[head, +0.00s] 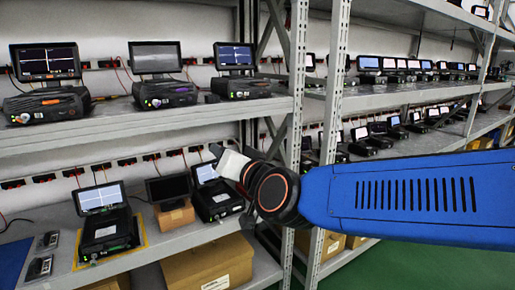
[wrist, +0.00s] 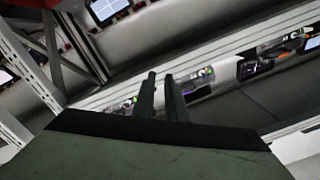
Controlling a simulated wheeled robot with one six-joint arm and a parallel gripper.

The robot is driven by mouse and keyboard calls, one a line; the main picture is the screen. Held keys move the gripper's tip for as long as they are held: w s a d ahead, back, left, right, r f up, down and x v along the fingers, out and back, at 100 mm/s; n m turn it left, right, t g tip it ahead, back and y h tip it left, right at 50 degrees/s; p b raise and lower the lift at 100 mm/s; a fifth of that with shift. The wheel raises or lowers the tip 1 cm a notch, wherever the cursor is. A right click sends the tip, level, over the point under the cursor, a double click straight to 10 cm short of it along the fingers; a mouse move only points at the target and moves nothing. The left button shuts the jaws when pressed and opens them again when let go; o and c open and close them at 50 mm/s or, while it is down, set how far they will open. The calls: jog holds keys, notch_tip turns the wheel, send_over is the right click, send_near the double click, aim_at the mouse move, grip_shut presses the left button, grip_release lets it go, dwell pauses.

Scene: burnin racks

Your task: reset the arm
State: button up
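My blue arm (head: 400,195) reaches in from the right in the head view, in front of the racks. Its dark wrist joint with an orange ring is at the middle, by the lower shelf. In the wrist view my gripper (wrist: 160,77) shows two dark fingers with a narrow gap between them. Nothing shows held between them. In the head view the fingers cannot be made out clearly.
A grey upright post (head: 297,90) stands just behind my wrist. The upper shelf (head: 150,124) holds several black devices with screens. Green floor (head: 430,265) is clear at the lower right.

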jog(key=s+d+f+n+g+h, duration=0.1)
jog(key=s+d+f+g+h, duration=0.15)
jog(key=d+f, duration=0.65)
jog(key=s+d+f+n+g+h, duration=0.1)
jog(key=s+d+f+g+h, duration=0.3)
jog(key=d, duration=0.9)
jog(key=s+d+f+m+g+h, duration=0.2)
jog(key=s+d+f+g+h, duration=0.1)
jog(key=s+d+f, duration=0.9)
jog(key=s+d, duration=0.2)
jog(key=d, duration=0.1)
jog(key=shift+s+d+g, duration=0.2)
jog(key=shift+d+g, duration=0.1)
jog(key=shift+g, duration=0.05)
